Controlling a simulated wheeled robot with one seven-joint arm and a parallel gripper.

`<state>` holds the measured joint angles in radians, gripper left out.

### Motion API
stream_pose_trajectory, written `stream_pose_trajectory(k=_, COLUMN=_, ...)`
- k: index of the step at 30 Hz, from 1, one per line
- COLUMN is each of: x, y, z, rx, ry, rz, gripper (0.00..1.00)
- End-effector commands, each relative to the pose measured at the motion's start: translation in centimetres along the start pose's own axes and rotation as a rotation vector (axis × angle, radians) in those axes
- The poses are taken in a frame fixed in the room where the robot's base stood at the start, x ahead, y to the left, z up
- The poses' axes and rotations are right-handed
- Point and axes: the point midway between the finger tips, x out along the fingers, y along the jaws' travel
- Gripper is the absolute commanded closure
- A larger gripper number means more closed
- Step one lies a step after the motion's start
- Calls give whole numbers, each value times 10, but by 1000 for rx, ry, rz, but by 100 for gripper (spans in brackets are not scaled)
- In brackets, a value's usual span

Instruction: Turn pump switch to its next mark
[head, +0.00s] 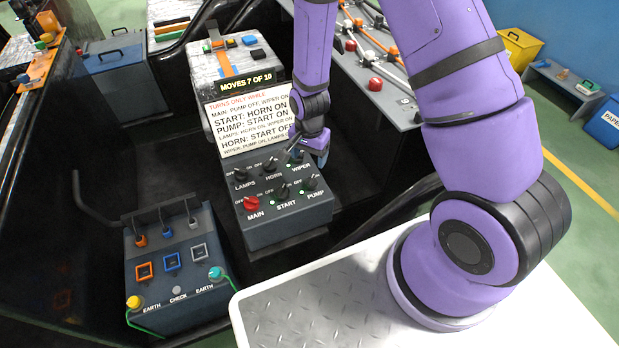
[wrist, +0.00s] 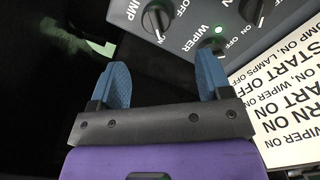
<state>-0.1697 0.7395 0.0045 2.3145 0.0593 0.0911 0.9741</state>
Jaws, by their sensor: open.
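The pump switch (head: 310,182) is a black rotary knob at the lower right of the grey switch box, with PUMP below it and a green light beside it. My gripper (head: 318,148) hovers at the box's back right, near the wiper knob (wrist: 252,10).
The box also carries lamps, horn, start and red main (head: 251,203) knobs. A white sign (head: 245,122) listing turning conditions stands behind it, under a display (head: 246,83) reading MOVES 7 OF 10. An earth-check box (head: 175,265) stands at the front left. Dark open space lies between.

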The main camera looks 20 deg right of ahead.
Motion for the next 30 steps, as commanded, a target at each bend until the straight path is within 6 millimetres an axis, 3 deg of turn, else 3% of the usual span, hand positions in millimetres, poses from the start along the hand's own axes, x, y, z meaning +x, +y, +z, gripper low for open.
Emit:
stream_pose_trajectory(k=8, x=6, y=8, z=3, rx=127, ry=9, rz=2, gripper=29)
stream_pose_trajectory(k=30, x=100, y=8, z=2, rx=122, ry=8, rz=3, gripper=29)
